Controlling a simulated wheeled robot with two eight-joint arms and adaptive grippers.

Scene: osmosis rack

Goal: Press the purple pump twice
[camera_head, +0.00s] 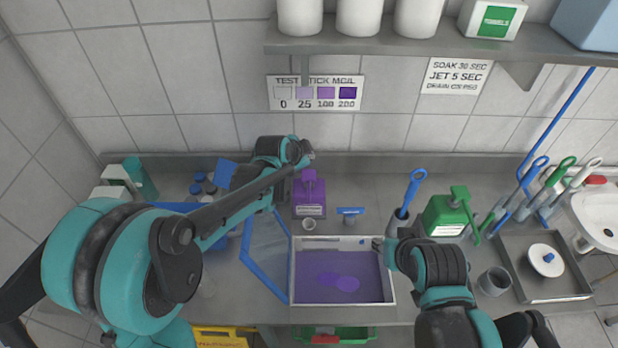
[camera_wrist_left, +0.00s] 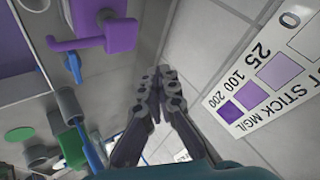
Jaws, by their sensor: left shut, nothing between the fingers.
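The purple pump bottle (camera_head: 310,197) stands upright on the steel counter against the tiled wall, with a white label on its front. Its purple pump head also shows in the left wrist view (camera_wrist_left: 120,36), at upper left with its spout pointing left. My left gripper (camera_head: 305,150) is at the wall side, above the pump head in the head view. In the left wrist view the left gripper (camera_wrist_left: 164,74) is shut and empty, with its fingertips to the side of the pump head and apart from it. My right gripper (camera_head: 379,245) is over the white tray's right edge; its fingers are mostly hidden.
A white tray (camera_head: 391,292) with purple liquid sits in front of the pump. A green pump bottle (camera_head: 446,215) and a blue-handled brush (camera_head: 409,190) stand to the right. A shelf (camera_head: 420,42) with white containers hangs above. A blue frame (camera_head: 262,275) lies left.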

